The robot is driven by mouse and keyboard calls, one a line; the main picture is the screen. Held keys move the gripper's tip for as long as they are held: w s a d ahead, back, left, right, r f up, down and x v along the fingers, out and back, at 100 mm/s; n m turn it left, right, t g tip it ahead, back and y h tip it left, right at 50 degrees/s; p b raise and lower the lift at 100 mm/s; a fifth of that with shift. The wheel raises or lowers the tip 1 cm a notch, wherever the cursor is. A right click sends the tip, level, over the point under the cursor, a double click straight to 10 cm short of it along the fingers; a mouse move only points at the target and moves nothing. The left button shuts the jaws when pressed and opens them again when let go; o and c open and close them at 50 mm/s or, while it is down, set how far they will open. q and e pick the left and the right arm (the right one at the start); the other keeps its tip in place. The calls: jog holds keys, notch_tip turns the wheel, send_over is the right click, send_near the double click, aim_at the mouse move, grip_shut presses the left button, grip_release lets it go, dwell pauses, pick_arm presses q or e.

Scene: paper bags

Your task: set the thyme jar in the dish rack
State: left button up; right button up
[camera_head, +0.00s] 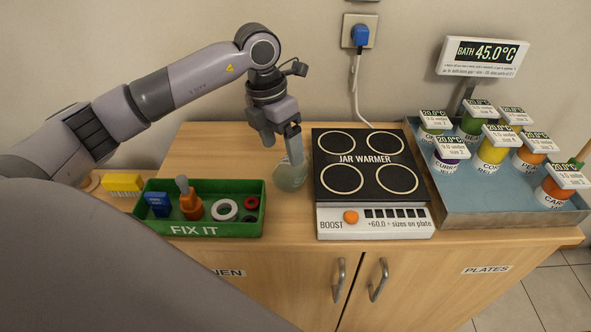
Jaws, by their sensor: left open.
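No jar label that I can read says thyme, and no dish rack shows in the head view. My left gripper (281,146) comes down from above, open, over the wooden counter left of the jar warmer. A pale green see-through round object (290,176) stands just below and beside its fingers; the fingers partly cover it, and I cannot tell if they touch it. Several jars with coloured contents and white caps, such as a yellow one (491,158) and a purple one (447,164), stand in the blue-grey bath tray (468,213). My right gripper is not in view.
The black jar warmer (368,158) has empty rings and an orange boost knob (350,217). A green FIX IT tray (214,230) holds small items. A yellow sponge-like block (122,182) lies at left. A temperature sign (483,56) stands behind the bath. Bare counter (212,152) lies behind the green tray.

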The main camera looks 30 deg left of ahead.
aim_at(285, 168)
pick_arm(q)
jog(key=n, duration=0.5)
jog(key=shift+w+f+g, duration=0.2)
jog(key=shift+w+g, duration=0.05)
jog(key=shift+g, duration=0.05)
jog(key=f, duration=0.4)
jog(key=f+p, duration=0.1)
jog(key=f, duration=0.1)
jog(key=shift+s+d, duration=0.3)
jog(key=shift+d, duration=0.1)
jog(key=shift+f, duration=0.55)
jog(key=c, duration=1)
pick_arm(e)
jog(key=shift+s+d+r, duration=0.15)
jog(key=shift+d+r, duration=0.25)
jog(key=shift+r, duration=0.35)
pick_arm(q)
jog(key=shift+w+r, duration=0.1)
